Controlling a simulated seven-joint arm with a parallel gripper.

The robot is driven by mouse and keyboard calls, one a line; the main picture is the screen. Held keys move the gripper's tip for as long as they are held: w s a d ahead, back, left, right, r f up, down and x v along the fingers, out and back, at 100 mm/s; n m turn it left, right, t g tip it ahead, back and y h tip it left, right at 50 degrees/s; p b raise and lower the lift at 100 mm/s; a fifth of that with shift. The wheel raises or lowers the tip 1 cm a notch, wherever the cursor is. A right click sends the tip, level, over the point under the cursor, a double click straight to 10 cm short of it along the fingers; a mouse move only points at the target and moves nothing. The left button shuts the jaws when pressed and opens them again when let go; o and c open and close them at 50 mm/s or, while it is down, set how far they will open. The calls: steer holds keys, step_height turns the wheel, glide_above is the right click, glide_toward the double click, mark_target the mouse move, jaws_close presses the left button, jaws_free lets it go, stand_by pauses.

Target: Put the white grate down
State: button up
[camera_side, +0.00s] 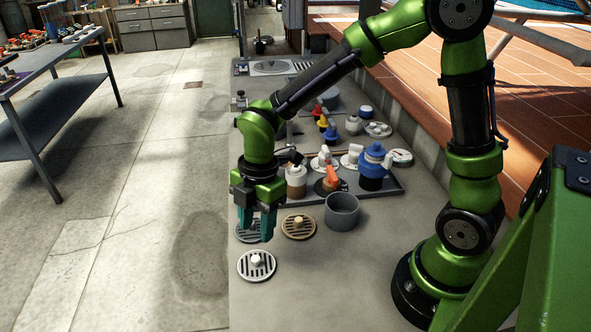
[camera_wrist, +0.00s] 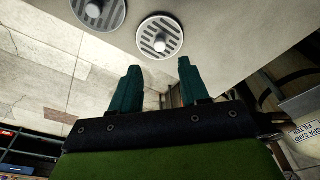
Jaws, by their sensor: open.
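The white grate (camera_side: 256,265), a round slotted disc with a small knob, lies flat on the grey bench top near its left edge. It also shows in the wrist view (camera_wrist: 160,37), just beyond the fingertips. My gripper (camera_side: 257,231) is open and empty, with its teal fingers pointing down. In the side view it stands behind the white grate and partly hides a grey grate (camera_side: 243,237). In the wrist view the fingers (camera_wrist: 158,65) are spread apart, with nothing between them, and the grey grate (camera_wrist: 98,13) is at the top left.
A tan grate (camera_side: 298,227) lies right of my gripper, beside an open grey cup (camera_side: 342,213). A dark tray (camera_side: 395,187) behind holds bottles, a blue-topped jar (camera_side: 374,167) and valves. Bare bench lies in front and right of the white grate.

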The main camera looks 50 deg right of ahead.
steer(key=s+d+r+m+t, duration=0.3)
steer(key=s+d+r+m, duration=0.2)
steer(key=m, duration=0.6)
steer(key=s+d+r+m+t, duration=0.4)
steer(key=d+r+m, duration=0.1)
steer(key=r+m, duration=0.5)
steer(key=shift+s+m, duration=0.4)
steer(key=shift+m, duration=0.2)
steer(key=shift+o, duration=0.2)
